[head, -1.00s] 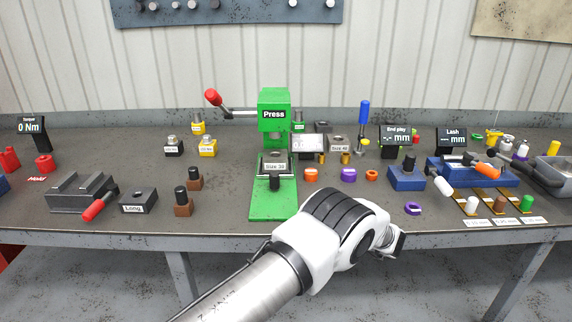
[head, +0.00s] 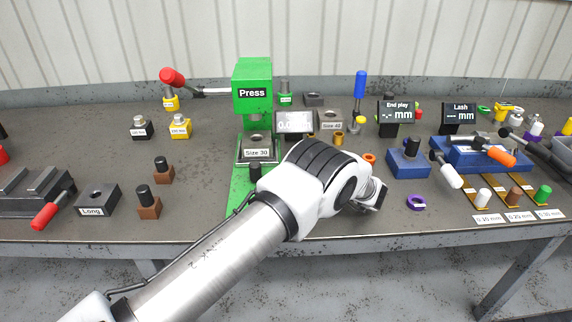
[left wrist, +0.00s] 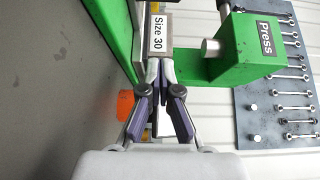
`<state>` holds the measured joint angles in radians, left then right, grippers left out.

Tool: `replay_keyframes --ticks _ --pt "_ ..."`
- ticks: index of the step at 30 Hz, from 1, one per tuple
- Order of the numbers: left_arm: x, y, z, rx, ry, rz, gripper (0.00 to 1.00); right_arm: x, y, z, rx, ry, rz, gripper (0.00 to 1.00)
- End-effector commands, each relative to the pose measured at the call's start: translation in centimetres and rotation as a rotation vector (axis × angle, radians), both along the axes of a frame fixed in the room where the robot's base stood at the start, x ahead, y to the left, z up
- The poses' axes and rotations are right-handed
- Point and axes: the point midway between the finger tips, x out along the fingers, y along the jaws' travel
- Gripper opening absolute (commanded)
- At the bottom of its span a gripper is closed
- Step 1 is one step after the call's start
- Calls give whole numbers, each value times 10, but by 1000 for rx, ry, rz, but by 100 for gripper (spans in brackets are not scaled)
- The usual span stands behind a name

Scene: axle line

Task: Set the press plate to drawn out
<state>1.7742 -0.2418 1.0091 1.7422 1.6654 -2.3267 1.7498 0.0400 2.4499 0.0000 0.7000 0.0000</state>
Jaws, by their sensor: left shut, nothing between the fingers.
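The green press (head: 252,88) stands at the back middle of the bench, with a red-knobbed lever out to the left. Its press plate (head: 257,139), a grey block labelled Size 30, sits in the frame under the press head, with a dark knob (head: 255,171) in front. In the left wrist view the Size 30 plate (left wrist: 158,12) is straight ahead of my left gripper (left wrist: 165,66). The fingers are together and empty, tips close to the plate; I cannot tell whether they touch it. My right gripper is not in view.
An orange ring (head: 369,159) and a purple ring (head: 416,202) lie right of my wrist. A Size 40 block (head: 331,120) stands right of the press. Blue fixtures (head: 408,160) are further right. Left of the press are brown-based posts (head: 149,207) and a Long block (head: 97,200).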

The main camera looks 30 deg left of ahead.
Motion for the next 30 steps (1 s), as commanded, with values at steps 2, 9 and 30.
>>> replay_keyframes --ticks 2,9,30 --pt "0 16 4 0 0 3 0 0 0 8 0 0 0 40" --pt "2 69 3 0 1 3 0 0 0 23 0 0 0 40" --pt "-35 71 1 1 -1 0 0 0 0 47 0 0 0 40"
